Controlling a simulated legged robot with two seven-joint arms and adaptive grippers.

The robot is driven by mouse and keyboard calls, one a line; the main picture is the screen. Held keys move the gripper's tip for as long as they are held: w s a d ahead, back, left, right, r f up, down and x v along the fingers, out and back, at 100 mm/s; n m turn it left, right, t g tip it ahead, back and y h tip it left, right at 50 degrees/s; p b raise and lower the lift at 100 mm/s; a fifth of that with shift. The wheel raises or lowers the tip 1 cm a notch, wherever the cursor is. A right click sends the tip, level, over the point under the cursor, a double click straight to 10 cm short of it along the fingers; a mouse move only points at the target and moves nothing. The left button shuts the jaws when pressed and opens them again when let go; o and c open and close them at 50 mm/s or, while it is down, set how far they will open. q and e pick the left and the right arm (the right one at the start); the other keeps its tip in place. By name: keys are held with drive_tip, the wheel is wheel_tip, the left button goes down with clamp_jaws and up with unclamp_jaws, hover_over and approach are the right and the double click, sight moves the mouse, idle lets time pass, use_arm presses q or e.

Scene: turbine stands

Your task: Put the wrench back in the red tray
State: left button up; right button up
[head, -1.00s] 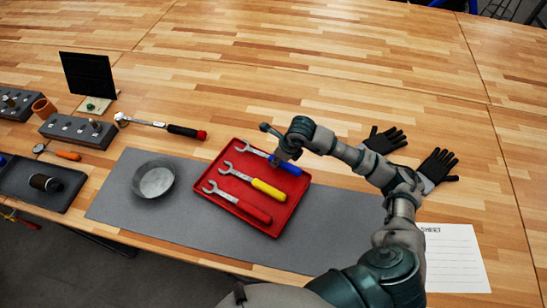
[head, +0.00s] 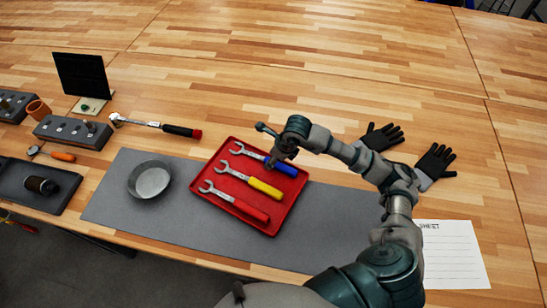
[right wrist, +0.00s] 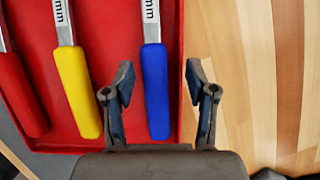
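The red tray (head: 222,212) lies on the grey mat and holds three open-ended wrenches side by side: one with a blue handle (head: 287,168), one with a yellow handle (head: 265,187) and one with a red handle (head: 251,211). My right gripper (head: 274,160) is over the blue wrench at the tray's far side. In the right wrist view my open right gripper (right wrist: 158,76) has its fingers apart on either side of the blue handle (right wrist: 156,95), with gaps on both sides. My left gripper is not in view.
A round metal dish (head: 149,180) stands on the grey mat (head: 120,215) left of the tray. A ratchet with a red-tipped handle (head: 180,130) lies behind. Black gloves (head: 434,164) and a paper sheet (head: 452,255) lie to the right. The far table is clear.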

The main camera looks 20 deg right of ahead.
drive_tip(key=shift+o, duration=0.7)
drive_tip(key=shift+a+r, duration=0.25)
drive_tip(key=shift+a, duration=0.85)
